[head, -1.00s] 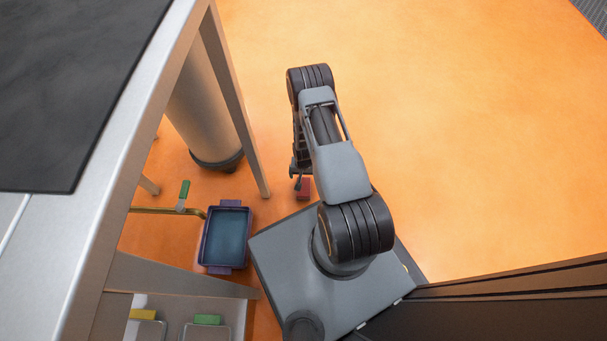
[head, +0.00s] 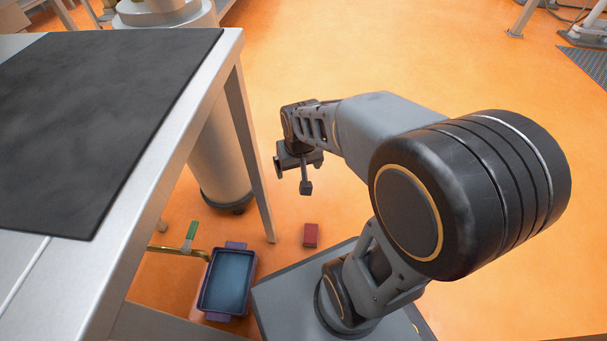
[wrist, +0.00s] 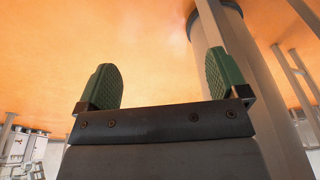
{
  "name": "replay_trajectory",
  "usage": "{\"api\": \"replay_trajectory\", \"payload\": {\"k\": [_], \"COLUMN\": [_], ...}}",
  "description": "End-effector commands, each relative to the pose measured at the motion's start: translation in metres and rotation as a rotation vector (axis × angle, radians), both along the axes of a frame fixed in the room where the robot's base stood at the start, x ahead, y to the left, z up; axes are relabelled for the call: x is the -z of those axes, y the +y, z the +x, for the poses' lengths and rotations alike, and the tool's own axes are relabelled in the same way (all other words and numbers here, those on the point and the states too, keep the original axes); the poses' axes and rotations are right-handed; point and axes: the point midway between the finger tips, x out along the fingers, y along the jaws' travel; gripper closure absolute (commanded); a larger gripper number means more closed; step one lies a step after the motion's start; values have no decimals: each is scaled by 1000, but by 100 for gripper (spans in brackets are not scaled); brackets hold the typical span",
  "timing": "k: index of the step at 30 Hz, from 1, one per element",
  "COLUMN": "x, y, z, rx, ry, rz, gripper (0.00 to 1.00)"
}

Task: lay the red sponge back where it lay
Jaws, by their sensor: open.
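The red sponge (head: 311,235) lies on the orange floor in the head view, between a table leg and my base. My gripper (head: 292,178) is raised above the floor, clear of the sponge and up to its left in the picture. In the wrist view my gripper (wrist: 163,68) shows two green pads spread wide with nothing between them. The sponge does not show in the wrist view.
A purple tray (head: 208,307) with a blue inside stands on the floor left of the sponge. A brass pipe with a green handle (head: 190,236) runs beside it. The table (head: 170,110) and its leg (head: 250,150) stand left. Open floor lies right.

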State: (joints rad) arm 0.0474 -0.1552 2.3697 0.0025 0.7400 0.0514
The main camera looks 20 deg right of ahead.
Motion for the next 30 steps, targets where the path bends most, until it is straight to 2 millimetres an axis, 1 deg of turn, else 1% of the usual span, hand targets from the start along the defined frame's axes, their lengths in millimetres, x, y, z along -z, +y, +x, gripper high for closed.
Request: {"api": "replay_trajectory", "payload": {"k": [1,3,6,10,15,24,28,30], "x": [-13,-24,-34,-41,-43,-44,-51,-59], "y": [4,7,11,13,14,14,13,13], "z": [-13,-28,-45,-59,-66,-66,-66,-66], "rx": [-19,-41,-67,-85,-94,-93,-88,-80], "ry": [-17,-27,-38,-45,-47,-47,-46,-43], "rz": [-2,-4,-7,-10,-10,-10,-6,-1], "gripper": [7,7,7,7,7,7,7,7]}}
